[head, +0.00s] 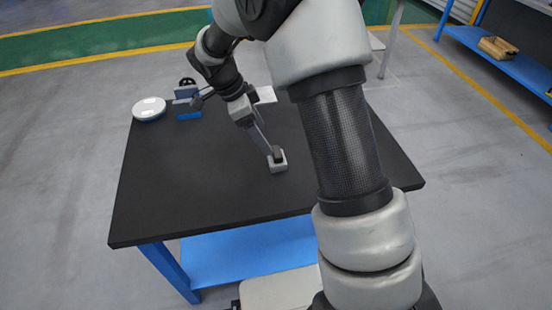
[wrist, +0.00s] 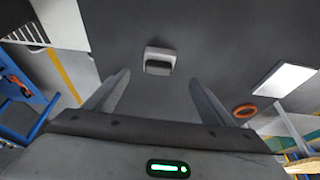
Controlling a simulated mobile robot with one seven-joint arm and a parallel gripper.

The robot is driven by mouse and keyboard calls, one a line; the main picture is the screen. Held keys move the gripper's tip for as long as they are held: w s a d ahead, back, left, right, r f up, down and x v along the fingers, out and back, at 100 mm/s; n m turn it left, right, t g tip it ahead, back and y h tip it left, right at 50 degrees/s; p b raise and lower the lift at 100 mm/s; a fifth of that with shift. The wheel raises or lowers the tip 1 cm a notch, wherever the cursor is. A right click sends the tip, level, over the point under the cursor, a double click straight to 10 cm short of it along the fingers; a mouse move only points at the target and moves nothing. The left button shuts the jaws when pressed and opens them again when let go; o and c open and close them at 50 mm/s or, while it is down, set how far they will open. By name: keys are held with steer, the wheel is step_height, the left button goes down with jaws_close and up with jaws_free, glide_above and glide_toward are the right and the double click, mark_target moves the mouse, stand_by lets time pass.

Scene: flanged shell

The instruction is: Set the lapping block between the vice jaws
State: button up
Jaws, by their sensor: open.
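A small block (head: 278,167), light grey with a dark part, lies on the black table and looks like the lapping block. In the wrist view the block (wrist: 159,55) sits ahead of the fingertips, centred between them with clear gaps at both sides. My gripper (head: 268,148) is open and points down at the block; in the wrist view its two fingers (wrist: 160,80) are spread and empty. The vice (head: 188,115), with a blue base, grey jaws and a dark handwheel, stands at the table's far left, partly behind my arm. Its jaw gap is hard to make out.
A white round object (head: 149,109) lies at the table's far left corner, beside the vice. A white flat item (head: 266,94) lies at the back. The black table (head: 180,190) is bare in front and to the left. An orange ring (wrist: 245,110) shows in the wrist view.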

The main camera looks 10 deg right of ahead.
mark_target(275, 152)
steer(key=x, duration=0.5)
steer(key=shift+d+f, duration=0.1)
steer(key=shift+f, duration=0.05)
steer(key=shift+d+b+x, duration=0.2)
steer(key=shift+b+x, duration=0.25)
steer(key=shift+x, duration=2.2)
steer(key=shift+s, duration=0.1)
steer(key=shift+c, duration=0.6)
steer(key=c, duration=1.4)
